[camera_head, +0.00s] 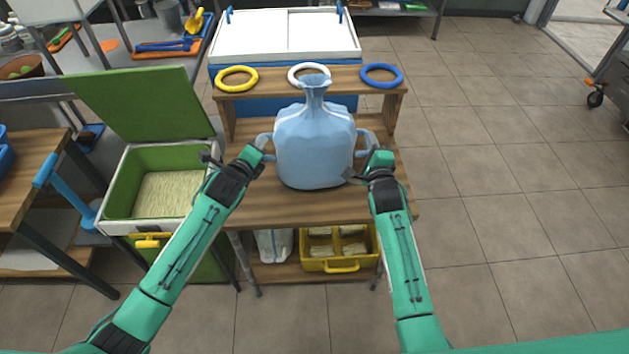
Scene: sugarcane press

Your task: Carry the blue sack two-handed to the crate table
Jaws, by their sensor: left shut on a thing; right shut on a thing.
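The light blue sack (312,146) is upright, with a narrow gathered neck and a loop handle on each side. It is in front of the raised shelf, over the wooden table (290,208); I cannot tell whether its base touches the tabletop. My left gripper (262,152) is shut on the sack's left handle. My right gripper (366,162) is shut on its right handle. The fingertips are small and partly hidden by the wrists.
A yellow ring (237,87), a white ring (293,77) and a blue ring (382,85) lie on the raised shelf (345,87). A green-lined bin (112,200) with its lid up stands left. A yellow crate (341,265) sits underneath. Floor at right is clear.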

